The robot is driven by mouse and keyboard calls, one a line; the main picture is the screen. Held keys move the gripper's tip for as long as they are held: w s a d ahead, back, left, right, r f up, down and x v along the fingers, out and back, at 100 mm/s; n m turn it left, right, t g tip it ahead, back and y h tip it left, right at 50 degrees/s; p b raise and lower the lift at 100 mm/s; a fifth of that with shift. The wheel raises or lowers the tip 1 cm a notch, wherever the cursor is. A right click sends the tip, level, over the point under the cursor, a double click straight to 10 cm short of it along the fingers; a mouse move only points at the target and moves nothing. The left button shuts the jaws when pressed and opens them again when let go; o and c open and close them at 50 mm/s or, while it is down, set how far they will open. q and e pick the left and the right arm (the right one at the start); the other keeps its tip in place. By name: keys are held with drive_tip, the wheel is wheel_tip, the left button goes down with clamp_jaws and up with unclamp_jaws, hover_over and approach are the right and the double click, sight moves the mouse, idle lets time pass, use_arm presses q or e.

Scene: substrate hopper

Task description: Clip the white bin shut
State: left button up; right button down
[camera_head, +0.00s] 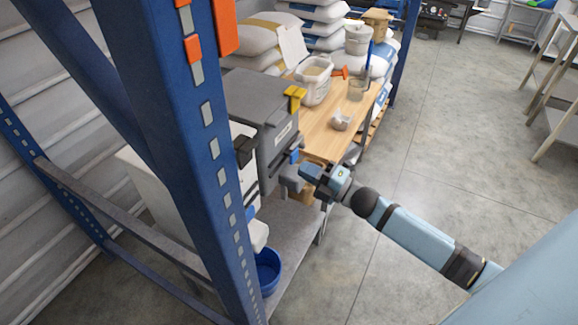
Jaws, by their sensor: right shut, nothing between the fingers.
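The white bin (246,184) stands behind the blue upright post, which hides much of it. A dark clip (243,151) shows at its upper front edge; I cannot tell whether it is fastened. A white spout-like part (258,236) shows low on its front. My right gripper (304,171) is shut and empty, in front of the grey bin (253,106) and to the right of the white bin. It is near the grey bin's blue part (294,156); I cannot tell if they touch. My left gripper is not in view.
The blue post (185,130) stands close in front. A blue bucket (267,271) sits low beneath the white bin. A yellow clip (295,97) is on the grey bin. A wooden table (335,140) holds a white tub (314,80) and scoop.

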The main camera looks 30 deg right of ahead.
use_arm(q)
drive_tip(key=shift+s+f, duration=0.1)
use_arm(e)
drive_tip(key=shift+s+d+r, duration=0.1)
drive_tip(key=shift+s+d, duration=0.2)
drive_tip(key=shift+s, duration=0.25)
drive_tip(key=shift+s+d, duration=0.25)
drive_tip(key=shift+s, duration=0.3)
